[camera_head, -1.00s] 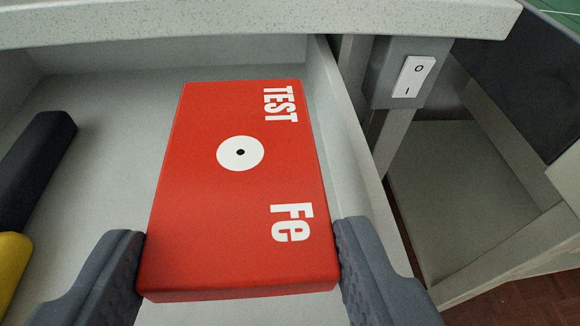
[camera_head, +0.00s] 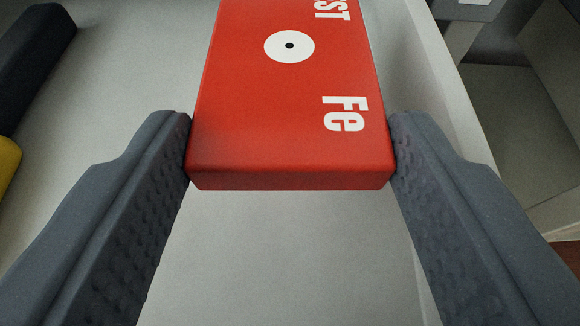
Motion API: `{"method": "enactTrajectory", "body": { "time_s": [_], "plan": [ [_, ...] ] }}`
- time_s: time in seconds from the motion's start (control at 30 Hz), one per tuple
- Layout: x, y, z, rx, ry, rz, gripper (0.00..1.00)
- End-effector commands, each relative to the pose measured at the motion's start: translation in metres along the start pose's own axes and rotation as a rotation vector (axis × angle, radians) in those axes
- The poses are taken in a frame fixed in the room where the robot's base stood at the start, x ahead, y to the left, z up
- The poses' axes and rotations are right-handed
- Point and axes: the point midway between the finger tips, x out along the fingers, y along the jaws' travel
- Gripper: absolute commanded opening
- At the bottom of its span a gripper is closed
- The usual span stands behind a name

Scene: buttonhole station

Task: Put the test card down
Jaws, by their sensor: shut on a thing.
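The test card (camera_head: 290,100) is a red block with white lettering, "Fe" and part of "TEST", and a white disc with a black dot. Its far end is cut off by the top of the head camera view. My gripper (camera_head: 290,130) is shut on the card, one grey finger against each long side near its near end. The card is inside a pale grey drawer (camera_head: 285,255), above the bare floor. I cannot tell whether its underside touches the floor.
A black bar (camera_head: 35,60) with a yellow part (camera_head: 8,160) lies at the left in the drawer. The drawer's right wall (camera_head: 450,75) runs close beside the card. Bench framework stands beyond the wall at the right.

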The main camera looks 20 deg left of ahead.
Motion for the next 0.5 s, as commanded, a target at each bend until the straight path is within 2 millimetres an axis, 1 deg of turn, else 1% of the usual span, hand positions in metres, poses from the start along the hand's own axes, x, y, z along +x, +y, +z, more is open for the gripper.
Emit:
{"method": "enactTrajectory", "body": {
  "time_s": [0.47, 0.5],
  "plan": [
    [0.0038, 0.0003, 0.0109, 0.0, -0.003, 0.0, 0.3],
    [0.0038, 0.0003, 0.0112, 0.0, -0.003, 0.0, 0.62]
  ]
}}
